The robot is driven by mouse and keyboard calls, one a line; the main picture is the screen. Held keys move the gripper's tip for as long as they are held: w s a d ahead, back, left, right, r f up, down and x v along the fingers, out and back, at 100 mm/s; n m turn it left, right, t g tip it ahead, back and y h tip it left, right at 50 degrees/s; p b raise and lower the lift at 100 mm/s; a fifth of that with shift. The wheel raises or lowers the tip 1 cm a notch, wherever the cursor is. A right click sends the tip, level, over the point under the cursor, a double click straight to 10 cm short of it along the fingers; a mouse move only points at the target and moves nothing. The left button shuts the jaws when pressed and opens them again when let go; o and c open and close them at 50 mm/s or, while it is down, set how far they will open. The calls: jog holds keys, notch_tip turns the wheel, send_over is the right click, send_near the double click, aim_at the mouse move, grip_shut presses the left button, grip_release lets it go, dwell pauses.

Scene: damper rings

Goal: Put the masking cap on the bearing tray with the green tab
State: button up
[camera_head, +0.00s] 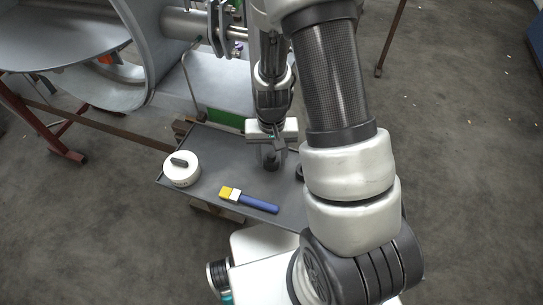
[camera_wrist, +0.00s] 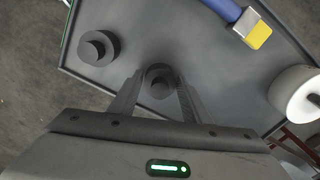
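Two dark round pieces with short knobs lie on the grey tray-like surface (camera_head: 216,158); one is probably the masking cap, but I see no marking that tells. One dark round piece (camera_wrist: 159,87) is between the fingertips of my gripper (camera_wrist: 162,78); it shows under the gripper in the head view (camera_head: 271,164). My gripper's fingers look apart, on either side of the knob, and no firm contact shows. The second dark piece (camera_wrist: 98,47) stands to the left in the wrist view. A green strip (camera_head: 225,118) shows at the surface's far edge; whether it is the tray's tab is unclear.
A white round tin with a dark handle (camera_head: 181,168) stands at the surface's left end. A brush with a blue handle and yellow tip (camera_head: 249,200) lies near its front edge. A large metal duct (camera_head: 135,75) stands at the back left. My arm hides the right end.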

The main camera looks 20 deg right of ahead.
jog(key=o, duration=0.5)
notch_tip(320, 180, up, 18)
jog(key=p, duration=0.2)
jog(key=shift+f, duration=0.25)
grip_shut()
dwell(0.4)
dwell(1.1)
